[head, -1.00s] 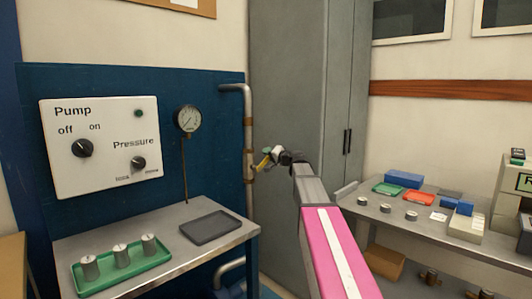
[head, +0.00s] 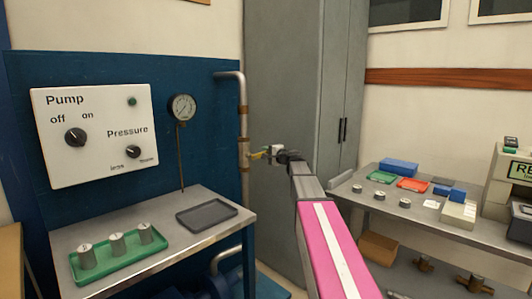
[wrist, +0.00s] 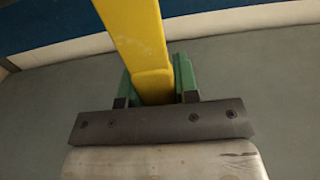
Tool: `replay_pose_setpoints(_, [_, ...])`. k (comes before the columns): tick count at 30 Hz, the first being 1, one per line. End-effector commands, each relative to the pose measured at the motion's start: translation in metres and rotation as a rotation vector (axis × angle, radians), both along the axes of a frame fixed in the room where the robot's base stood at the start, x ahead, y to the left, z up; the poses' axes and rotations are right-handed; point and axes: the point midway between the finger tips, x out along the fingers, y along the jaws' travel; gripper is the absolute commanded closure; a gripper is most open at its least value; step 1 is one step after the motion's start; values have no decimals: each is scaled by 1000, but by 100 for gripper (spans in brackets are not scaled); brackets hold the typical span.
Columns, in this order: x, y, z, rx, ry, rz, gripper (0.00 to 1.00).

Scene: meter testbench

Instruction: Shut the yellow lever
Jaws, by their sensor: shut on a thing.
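The yellow lever (head: 257,155) is on the vertical pipe (head: 244,120) at the right edge of the blue panel. In the head view it looks small and close to level, pointing right from the pipe. My gripper (head: 270,152) is at its outer end. In the wrist view the yellow lever (wrist: 137,35) runs from the top edge down between the green fingers of my gripper (wrist: 158,82), which is shut on it. The lever's end is hidden by the dark gripper body.
A pump panel (head: 95,135) and a pressure gauge (head: 183,108) are on the blue board at left. Below is a table with a green tray (head: 120,258) of metal weights and a dark tray (head: 207,218). A grey cabinet (head: 290,80) stands behind my arm.

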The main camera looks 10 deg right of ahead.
Motion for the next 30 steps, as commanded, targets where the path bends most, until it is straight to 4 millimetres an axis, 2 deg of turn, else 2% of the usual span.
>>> replay_pose_setpoints(12, [-1, -1, -3, 14, 13, -3, 100])
replay_pose_setpoints(13, [-1, -1, -3, 14, 13, -3, 61])
replay_pose_setpoints(15, [-1, -1, -3, 13, 12, -2, 46])
replay_pose_setpoints(25, [-3, -2, -2, 11, 8, -1, 46])
replay_pose_setpoints(30, [-21, -13, -2, 11, 8, -3, 46])
